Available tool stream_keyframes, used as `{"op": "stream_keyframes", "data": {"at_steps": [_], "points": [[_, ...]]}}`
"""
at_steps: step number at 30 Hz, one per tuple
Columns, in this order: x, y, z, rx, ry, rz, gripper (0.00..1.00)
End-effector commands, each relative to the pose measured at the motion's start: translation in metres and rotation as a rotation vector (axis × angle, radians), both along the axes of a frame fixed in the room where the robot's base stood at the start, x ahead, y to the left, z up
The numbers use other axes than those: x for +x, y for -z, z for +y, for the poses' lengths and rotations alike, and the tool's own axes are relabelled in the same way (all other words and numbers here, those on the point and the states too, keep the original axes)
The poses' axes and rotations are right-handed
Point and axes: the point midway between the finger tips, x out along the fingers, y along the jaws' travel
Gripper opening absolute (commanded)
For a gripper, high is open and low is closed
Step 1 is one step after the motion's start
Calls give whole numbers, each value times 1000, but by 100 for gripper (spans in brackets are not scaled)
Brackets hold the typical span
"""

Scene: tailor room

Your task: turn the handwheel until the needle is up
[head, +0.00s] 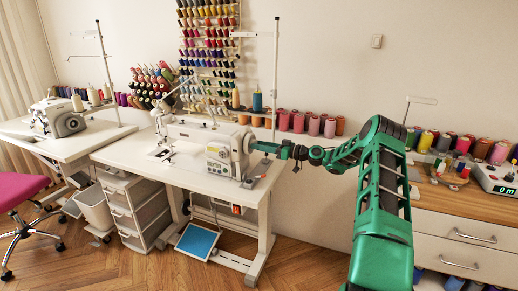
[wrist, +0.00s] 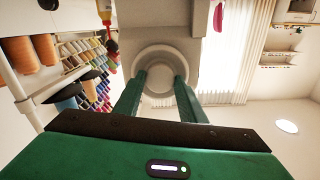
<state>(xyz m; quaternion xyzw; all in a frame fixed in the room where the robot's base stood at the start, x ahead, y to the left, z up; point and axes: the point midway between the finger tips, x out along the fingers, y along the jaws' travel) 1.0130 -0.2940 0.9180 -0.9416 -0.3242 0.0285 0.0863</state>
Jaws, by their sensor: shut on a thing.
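The white sewing machine (head: 205,145) stands on a white table. Its handwheel (head: 247,139) is at the machine's right end. My gripper (head: 257,146) reaches it from the right with the green arm stretched out. In the wrist view the round pale handwheel (wrist: 159,60) faces me, and the two green fingers (wrist: 160,80) lie at its left and right lower sides. They are shut on the handwheel. The needle area (head: 165,152) is at the machine's left end, too small in the head view to tell the needle's height.
The white sewing table (head: 122,152) has bare room to the left of the machine. Thread cones (head: 313,125) line the wall behind. A wooden-topped cabinet (head: 450,195) stands at the right. A blue pedal (head: 197,241) is below the table, and a second machine (head: 58,117) is at the left.

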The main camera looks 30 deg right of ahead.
Motion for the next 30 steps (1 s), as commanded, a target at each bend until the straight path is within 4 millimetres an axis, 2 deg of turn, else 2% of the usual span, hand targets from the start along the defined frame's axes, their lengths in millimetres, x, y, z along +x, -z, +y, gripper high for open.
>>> {"op": "stream_keyframes", "data": {"at_steps": [1,16,17,18,19,30], "points": [[0,7,0,-9,2,8,15],[0,8,0,-22,1,-1,15],[0,8,0,-21,1,-2,42],[0,7,0,-21,1,-2,51],[0,7,0,-21,1,-3,56],[-4,3,-3,-20,2,-10,56]]}}
